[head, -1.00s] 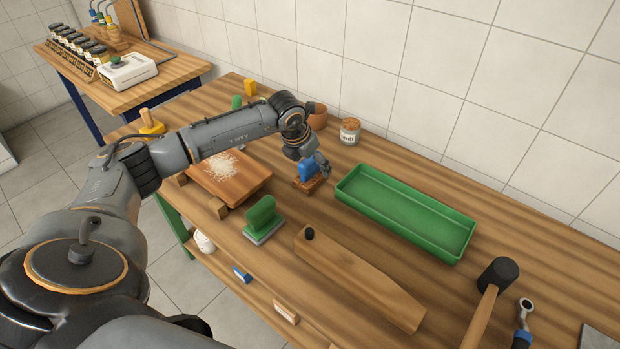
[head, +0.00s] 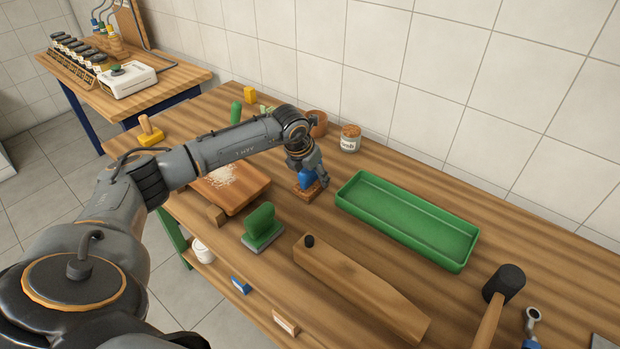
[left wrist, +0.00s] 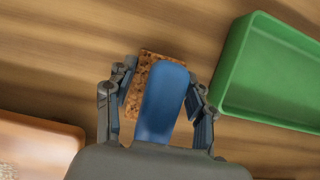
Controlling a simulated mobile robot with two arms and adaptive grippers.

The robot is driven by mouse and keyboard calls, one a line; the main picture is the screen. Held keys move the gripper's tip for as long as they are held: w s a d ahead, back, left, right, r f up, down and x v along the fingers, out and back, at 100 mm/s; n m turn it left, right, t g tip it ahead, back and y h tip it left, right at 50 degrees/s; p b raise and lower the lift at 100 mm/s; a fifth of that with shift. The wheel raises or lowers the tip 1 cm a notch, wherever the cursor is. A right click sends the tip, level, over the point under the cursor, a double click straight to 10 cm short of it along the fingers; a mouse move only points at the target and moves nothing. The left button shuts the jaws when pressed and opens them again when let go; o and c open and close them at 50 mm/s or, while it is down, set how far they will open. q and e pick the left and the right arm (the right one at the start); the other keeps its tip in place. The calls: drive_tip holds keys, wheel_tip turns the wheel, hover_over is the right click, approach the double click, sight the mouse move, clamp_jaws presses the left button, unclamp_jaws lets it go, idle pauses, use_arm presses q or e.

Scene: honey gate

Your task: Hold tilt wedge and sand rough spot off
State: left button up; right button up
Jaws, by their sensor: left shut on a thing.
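My left gripper (head: 315,176) is shut on the blue handle of a cork-bottomed block (head: 305,182). In the left wrist view the blue handle (left wrist: 162,105) lies between the fingers (left wrist: 160,80), with the speckled brown cork (left wrist: 150,60) under it. The block is at the table surface; I cannot tell if it touches. A long tapering wooden piece (head: 365,290) with a black knob lies in front. A green-handled block with a grey base (head: 263,225) stands left of it. A wooden board (head: 250,190) with a pale grainy patch (head: 222,176) lies behind, partly hidden by my arm.
A green tray (head: 400,222) is just right of my left gripper. A labelled jar (head: 350,138) and a clay pot (head: 318,122) stand behind it. A black-headed mallet (head: 503,283) lies at the front right. Small wooden blocks (head: 216,214) sit by the board.

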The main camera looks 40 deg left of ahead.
use_arm(q)
drive_tip(key=shift+r+p, duration=1.55)
drive_tip(key=shift+r, duration=0.95)
drive_tip(key=shift+r+p, duration=0.6)
drive_tip(key=shift+r, duration=0.45)
